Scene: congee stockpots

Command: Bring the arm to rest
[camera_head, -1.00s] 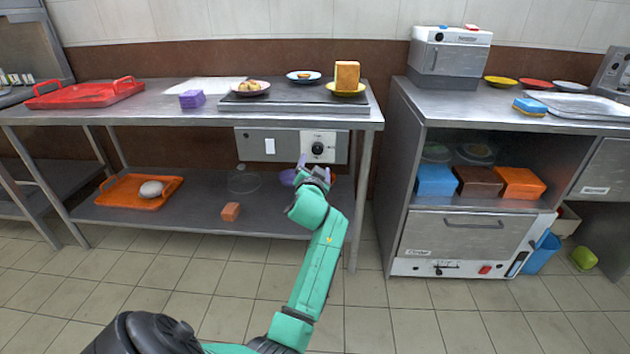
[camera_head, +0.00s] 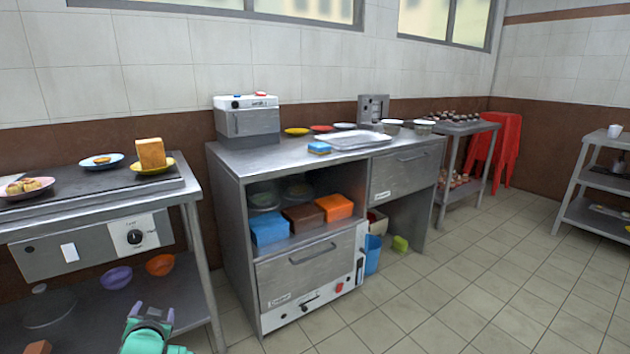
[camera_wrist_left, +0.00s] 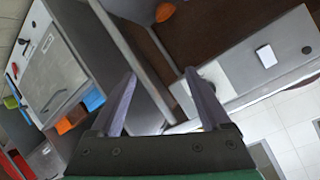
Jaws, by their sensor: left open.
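My left gripper (camera_head: 151,315) shows at the bottom left of the head view, in front of the steel table's lower shelf. Its green wrist enters from the bottom edge. In the left wrist view its two grey fingers (camera_wrist_left: 165,105) stand apart with nothing between them. The table's control panel and the cabinet appear tilted beyond the fingers. My right gripper is in neither view.
The steel table (camera_head: 195,188) stands close on the left, with a purple bowl (camera_head: 117,277) and an orange bowl (camera_head: 160,264) on its lower shelf. A steel cabinet (camera_head: 232,230) stands at centre. Open tiled floor (camera_head: 480,270) lies to the right.

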